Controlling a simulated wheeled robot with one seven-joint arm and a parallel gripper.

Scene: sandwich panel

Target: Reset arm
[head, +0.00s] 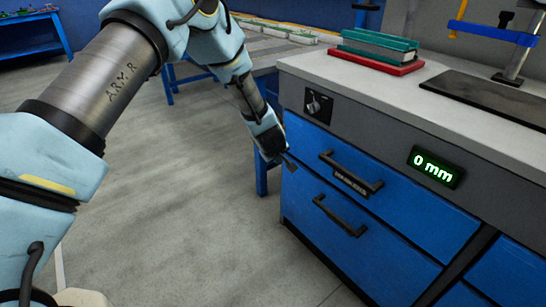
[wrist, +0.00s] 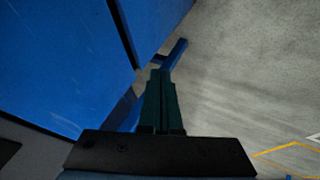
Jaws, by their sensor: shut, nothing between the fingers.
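My arm reaches down from the upper left in the head view. My gripper (head: 288,163) hangs beside the left edge of the blue drawer cabinet, near the upper drawer (head: 315,150). In the wrist view my gripper (wrist: 161,72) has its two dark fingers together, with nothing between them. The fingers point past the blue cabinet side (wrist: 60,60) toward the grey floor. I cannot tell from these frames whether the fingertips touch the cabinet.
The cabinet has black handles (head: 352,175), a black knob (head: 313,106) and a display (head: 436,167) reading "0 mm". A blue-legged table stands behind. Floor (head: 190,200) to the left is clear.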

